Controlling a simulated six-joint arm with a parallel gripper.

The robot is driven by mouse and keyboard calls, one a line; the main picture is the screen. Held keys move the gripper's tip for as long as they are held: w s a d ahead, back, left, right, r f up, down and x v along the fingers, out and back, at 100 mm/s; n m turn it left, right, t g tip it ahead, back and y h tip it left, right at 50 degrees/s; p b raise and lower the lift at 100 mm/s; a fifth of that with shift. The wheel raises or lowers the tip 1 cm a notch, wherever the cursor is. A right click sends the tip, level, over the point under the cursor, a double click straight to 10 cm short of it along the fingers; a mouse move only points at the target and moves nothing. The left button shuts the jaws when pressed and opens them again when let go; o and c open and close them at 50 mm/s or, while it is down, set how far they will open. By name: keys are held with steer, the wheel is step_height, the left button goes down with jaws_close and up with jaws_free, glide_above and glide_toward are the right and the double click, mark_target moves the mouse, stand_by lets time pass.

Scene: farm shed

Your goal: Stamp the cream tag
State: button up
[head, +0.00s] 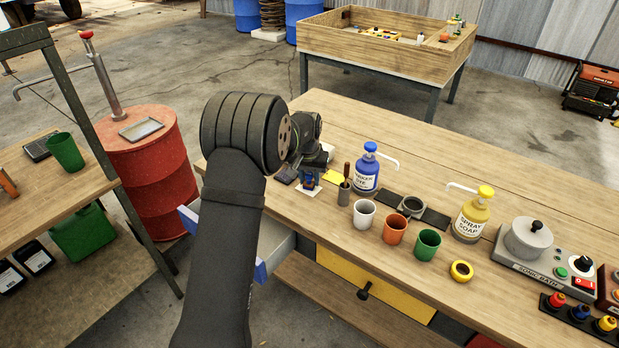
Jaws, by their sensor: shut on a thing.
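My gripper (312,165) is at the left part of the bench, partly hidden behind my own arm. It is shut on a small blue stamp (309,181), which points down. The cream tag (306,192) lies flat on the bench directly below the stamp. I cannot tell whether the stamp touches the tag. A yellow tag (335,178) lies just to the right. A dark flat pad (286,175) lies to the left, partly hidden by my arm.
A holder with a brown-handled tool (344,191) and a blue pump bottle (367,168) stand close on the right. White (363,214), orange (393,230) and green (427,244) cups stand nearer the front edge. A drawer (274,245) is open below the bench.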

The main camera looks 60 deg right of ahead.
steer(key=shift+r, duration=3.5)
steer(key=shift+w+a, duration=0.1)
